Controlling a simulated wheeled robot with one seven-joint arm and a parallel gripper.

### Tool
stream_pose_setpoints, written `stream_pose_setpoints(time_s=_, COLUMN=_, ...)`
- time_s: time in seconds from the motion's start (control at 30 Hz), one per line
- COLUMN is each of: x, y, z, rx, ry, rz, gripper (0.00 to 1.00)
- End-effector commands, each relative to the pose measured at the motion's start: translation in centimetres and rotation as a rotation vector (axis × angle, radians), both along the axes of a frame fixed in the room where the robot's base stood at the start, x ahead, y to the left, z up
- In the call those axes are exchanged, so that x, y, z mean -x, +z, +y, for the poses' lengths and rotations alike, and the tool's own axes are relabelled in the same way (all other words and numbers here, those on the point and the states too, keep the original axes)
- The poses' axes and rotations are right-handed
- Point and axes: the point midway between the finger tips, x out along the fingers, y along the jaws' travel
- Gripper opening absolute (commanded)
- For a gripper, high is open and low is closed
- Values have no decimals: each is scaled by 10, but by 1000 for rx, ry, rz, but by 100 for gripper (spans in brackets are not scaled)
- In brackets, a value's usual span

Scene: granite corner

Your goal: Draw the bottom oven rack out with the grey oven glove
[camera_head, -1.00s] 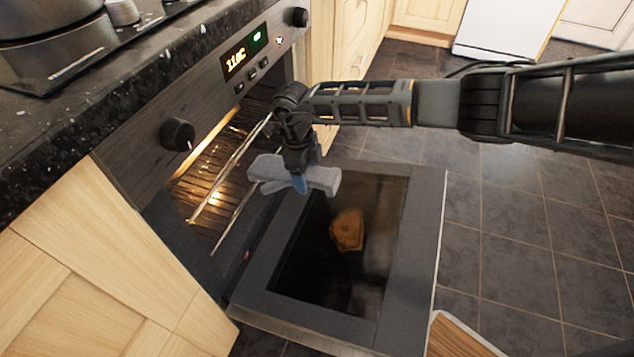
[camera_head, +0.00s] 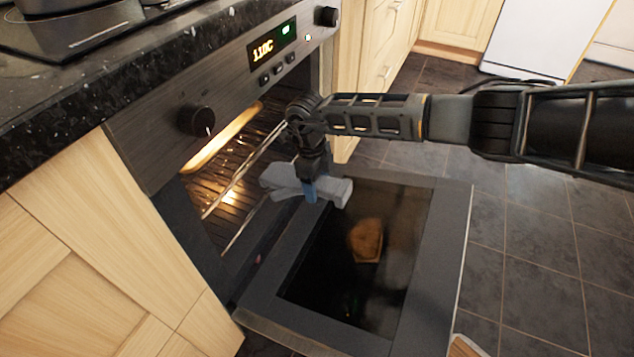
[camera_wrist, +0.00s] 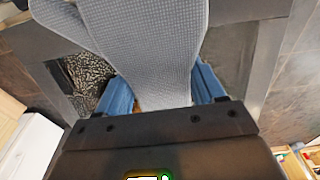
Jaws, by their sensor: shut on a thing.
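The grey oven glove (camera_head: 335,191) is gripped in my gripper (camera_head: 310,188), which points down above the inner edge of the open oven door. The glove also fills the upper middle of the wrist view (camera_wrist: 150,45), between the blue fingers (camera_wrist: 160,88). The oven (camera_head: 265,72) is lit inside. A wire rack (camera_head: 222,192) shows in its opening, left of the glove, with a gap between them in the picture. A lower bar shows beneath it, but I cannot tell clearly which rack it belongs to. The glove and arm hide part of the opening.
The oven door (camera_head: 440,235) lies open below the gripper. A brown, bread-like thing (camera_head: 366,240) shows in its dark glass, perhaps a reflection. The dark worktop (camera_head: 85,120) edges the upper left. Tiled floor (camera_head: 525,235) is clear on the right.

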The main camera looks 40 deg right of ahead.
Motion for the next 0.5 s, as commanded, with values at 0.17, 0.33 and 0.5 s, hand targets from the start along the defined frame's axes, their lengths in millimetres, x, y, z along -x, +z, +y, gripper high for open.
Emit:
stream_pose_setpoints(time_s=0.17, x=9, y=5, z=-4, rx=-1, ry=-1, rz=0, gripper=31)
stream_pose_setpoints(time_s=0.33, x=23, y=4, z=-9, rx=0, ry=-1, rz=1, gripper=32)
stream_pose_setpoints(time_s=0.5, x=35, y=4, z=-15, rx=0, ry=-1, rz=1, gripper=31)
